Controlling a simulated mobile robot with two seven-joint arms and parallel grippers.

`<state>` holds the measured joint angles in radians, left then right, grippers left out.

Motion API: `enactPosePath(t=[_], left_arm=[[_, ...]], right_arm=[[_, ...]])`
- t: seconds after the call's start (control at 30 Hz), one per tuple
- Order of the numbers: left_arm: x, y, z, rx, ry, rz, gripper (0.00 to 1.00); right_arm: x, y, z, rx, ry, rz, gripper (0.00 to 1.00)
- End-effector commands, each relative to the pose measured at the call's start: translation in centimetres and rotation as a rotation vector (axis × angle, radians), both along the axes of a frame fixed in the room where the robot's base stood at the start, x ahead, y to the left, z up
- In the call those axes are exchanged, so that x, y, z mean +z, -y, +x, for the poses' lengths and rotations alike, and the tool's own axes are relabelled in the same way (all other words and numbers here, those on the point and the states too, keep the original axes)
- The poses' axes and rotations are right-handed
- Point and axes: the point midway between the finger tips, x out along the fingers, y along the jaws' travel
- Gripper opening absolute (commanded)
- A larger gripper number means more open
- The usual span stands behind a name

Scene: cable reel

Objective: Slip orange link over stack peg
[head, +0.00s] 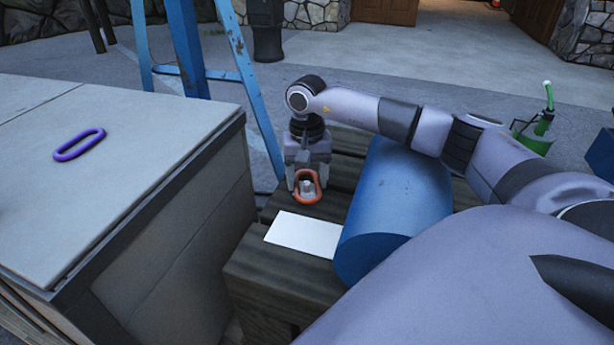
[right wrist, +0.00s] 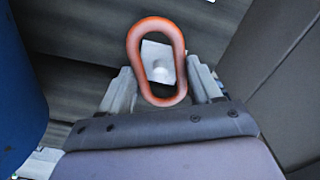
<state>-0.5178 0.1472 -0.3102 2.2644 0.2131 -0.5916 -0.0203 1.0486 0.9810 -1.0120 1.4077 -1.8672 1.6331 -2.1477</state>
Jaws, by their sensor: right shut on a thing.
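The orange link (head: 308,201) is an oval ring at my right gripper (head: 307,182), low over the dark wooden slats. My right gripper is shut on the link, which also shows in the right wrist view (right wrist: 133,48). A short pale stack peg (right wrist: 160,70) on a light square plate (right wrist: 152,50) shows through the link's opening. The peg also shows inside the ring in the head view (head: 307,187). I cannot tell whether the link is around the peg or still above it. My left gripper is not in view.
A purple link (head: 79,144) lies on the pale bench top (head: 130,190) at the left. A white sheet (head: 303,233) lies on the wooden slats (head: 275,283) in front of the gripper. A large blue cylinder (head: 395,205) lies close at the right, under my right arm.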

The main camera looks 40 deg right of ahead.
Motion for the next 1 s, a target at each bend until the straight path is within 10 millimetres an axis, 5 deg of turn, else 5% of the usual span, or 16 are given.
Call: enactPosePath(t=[0.8, 0.83, 0.9, 1.0], left_arm=[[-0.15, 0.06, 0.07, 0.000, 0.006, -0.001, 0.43], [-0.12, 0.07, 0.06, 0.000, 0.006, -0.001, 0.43], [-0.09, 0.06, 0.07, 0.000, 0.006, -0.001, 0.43], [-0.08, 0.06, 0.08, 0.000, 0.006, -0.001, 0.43]], right_arm=[[-0.76, -0.02, 0.01, 0.000, 0.000, 0.000, 0.15], [-0.72, -0.01, 0.02, 0.000, 0.000, 0.000, 0.70], [-0.71, -0.02, 0.01, 0.000, 0.000, 0.000, 0.93], [-0.72, -0.02, 0.01, 0.000, 0.000, 0.000, 0.93]])
